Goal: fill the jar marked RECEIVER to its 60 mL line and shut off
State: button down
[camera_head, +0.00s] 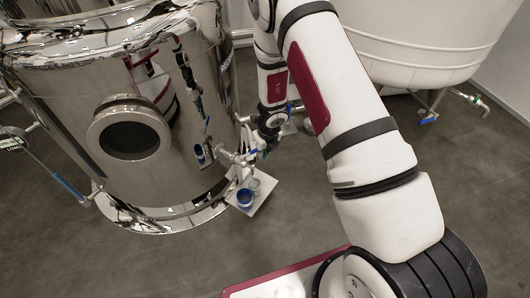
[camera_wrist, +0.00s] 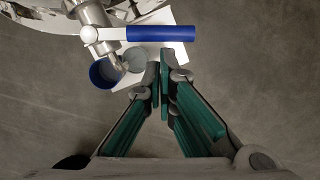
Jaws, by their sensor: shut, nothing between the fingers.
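In the wrist view a metal valve (camera_wrist: 97,25) with a blue lever handle (camera_wrist: 160,33) extends over a small white shelf (camera_wrist: 178,52). The lever points right, crosswise to the valve body. A blue jar (camera_wrist: 101,76) stands under the valve at left, and a grey, clear-looking jar (camera_wrist: 136,58) stands to its right, partly hidden by the outlet. The head view also shows the blue jar (camera_head: 245,198) and the clear jar (camera_head: 254,185). No RECEIVER mark, 60 mL line or liquid level is readable. My gripper (camera_wrist: 160,65) is shut and empty, its tips just below the lever in the picture.
A shiny steel tank (camera_head: 60,110) with a round porthole (camera_head: 130,135) stands left of the shelf. A white tank (camera_head: 425,40) with its own blue-handled valve (camera_head: 430,118) stands at back right. Grey floor (camera_head: 230,245) is open around the shelf.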

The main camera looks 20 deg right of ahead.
jog(key=shift+w, duration=0.1)
dwell(0.3)
jog(key=shift+w+n+g+y+p, duration=0.2)
jog(key=shift+w+n+p, duration=0.55)
jog(key=shift+n+p, duration=0.7)
jog(key=shift+w+n+g+y+p, duration=0.1)
jog(key=shift+w+n+y+p, duration=0.2)
jog(key=shift+w+n+p, duration=1.05)
jog(key=shift+s+d+m+p, duration=0.25)
jog(key=shift+s+p, duration=0.2)
jog(key=shift+s, duration=0.25)
